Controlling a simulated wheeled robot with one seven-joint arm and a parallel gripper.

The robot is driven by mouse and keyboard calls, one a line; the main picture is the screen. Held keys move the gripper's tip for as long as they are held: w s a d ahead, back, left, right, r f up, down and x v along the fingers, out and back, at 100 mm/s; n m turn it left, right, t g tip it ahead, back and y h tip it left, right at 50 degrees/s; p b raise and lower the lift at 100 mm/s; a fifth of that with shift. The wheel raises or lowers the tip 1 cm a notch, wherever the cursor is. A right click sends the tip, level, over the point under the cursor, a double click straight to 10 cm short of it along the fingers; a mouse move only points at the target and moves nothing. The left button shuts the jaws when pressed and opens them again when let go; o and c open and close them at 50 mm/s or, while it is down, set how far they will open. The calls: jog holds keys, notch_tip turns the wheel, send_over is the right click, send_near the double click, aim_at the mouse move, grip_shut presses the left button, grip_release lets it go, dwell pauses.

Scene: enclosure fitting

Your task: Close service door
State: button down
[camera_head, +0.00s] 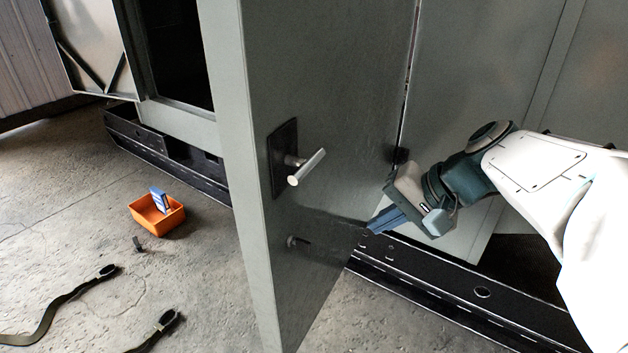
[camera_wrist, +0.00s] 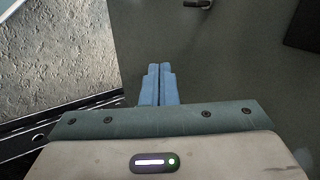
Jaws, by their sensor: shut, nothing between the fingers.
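The grey-green service door (camera_head: 330,90) stands open, swung out from the enclosure toward me. It has a black plate with a silver lever handle (camera_head: 306,168) and a smaller fitting below. My gripper (camera_head: 372,229) is at the door's right part, low, close to its face; I cannot tell whether it touches. In the wrist view my blue fingers (camera_wrist: 158,82) are pressed together and empty, with the door's face (camera_wrist: 230,60) ahead of them. A small metal fitting (camera_wrist: 197,3) shows at the top of that view.
An orange bin (camera_head: 158,217) with a blue-and-white box (camera_head: 160,200) sits on the concrete floor at left. Dark straps (camera_head: 75,293) lie nearer. A black base rail (camera_head: 450,290) runs under the enclosure. Another open panel (camera_head: 90,40) stands at back left.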

jog(key=w+r+y, duration=0.1)
jog(key=w+r, duration=0.1)
jog(key=p, duration=0.2)
send_near(311, 217)
jog(key=shift+m+t, duration=0.4)
jog(key=shift+s+f+x, duration=0.1)
jog(key=shift+s+x, duration=0.05)
jog(key=shift+x, duration=1.35)
jog(key=shift+s+f+x, duration=0.15)
jog(key=shift+x, duration=1.4)
jog(key=shift+w, duration=0.1)
